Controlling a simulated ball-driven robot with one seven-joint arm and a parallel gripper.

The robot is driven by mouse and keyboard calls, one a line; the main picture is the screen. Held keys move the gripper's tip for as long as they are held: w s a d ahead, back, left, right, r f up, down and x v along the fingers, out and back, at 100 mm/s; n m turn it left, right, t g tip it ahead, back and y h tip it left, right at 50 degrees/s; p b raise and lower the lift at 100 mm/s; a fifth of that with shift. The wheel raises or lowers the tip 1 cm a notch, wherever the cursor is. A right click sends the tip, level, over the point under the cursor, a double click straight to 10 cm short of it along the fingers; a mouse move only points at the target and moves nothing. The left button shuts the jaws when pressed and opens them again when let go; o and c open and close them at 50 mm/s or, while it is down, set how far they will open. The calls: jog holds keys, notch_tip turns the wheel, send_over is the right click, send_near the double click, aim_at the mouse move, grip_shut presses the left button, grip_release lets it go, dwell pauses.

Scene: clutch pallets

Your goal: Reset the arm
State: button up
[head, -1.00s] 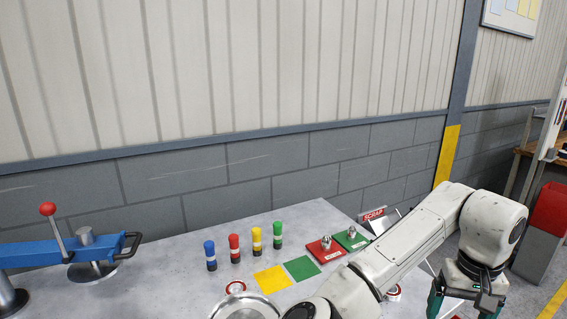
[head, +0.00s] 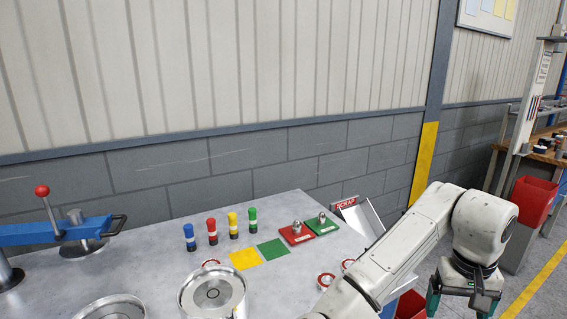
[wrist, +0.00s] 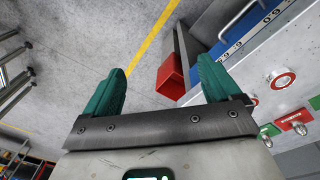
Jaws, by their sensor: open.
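My white arm reaches across the lower right of the head view. My gripper (head: 462,301) hangs at its end, right of the metal table (head: 150,259), with its fingertips near the frame's lower edge. In the wrist view my gripper (wrist: 162,85) shows two green fingers set wide apart with nothing between them. Below the fingers lie the grey floor and a yellow floor line (wrist: 150,42). My gripper touches nothing that I can see.
Blue, red, yellow and green cylinders stand on the table near yellow and green squares. Red and green plates (head: 296,234) carry metal parts. A SCRAP chute (head: 362,216) is at the table's right end. A red bin (head: 534,200) stands right of my arm.

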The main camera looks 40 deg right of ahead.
jog(key=w+f+n+h, duration=0.4)
jog(key=w+n+h, duration=0.1)
jog(key=w+a+f+n+t+y, duration=0.1)
jog(key=w+a+f+n+t, duration=0.15)
jog(key=a+f, duration=0.5)
jog(key=s+a+f+n+y, duration=0.1)
jog(key=s+a+f, duration=0.1)
jog(key=a, duration=0.3)
jog(key=s+a+f+n+g+y, duration=0.1)
jog(key=s+a+f+y, duration=0.1)
jog(key=a+f, duration=0.3)
jog(key=s+a+f+n+y, duration=0.1)
jog(key=s+a+f, duration=0.2)
jog(key=a, duration=0.4)
jog(key=shift+a+f, duration=0.25)
jog(key=shift+f, duration=0.15)
jog(key=shift+s+n, duration=0.15)
jog(key=shift+n, duration=0.1)
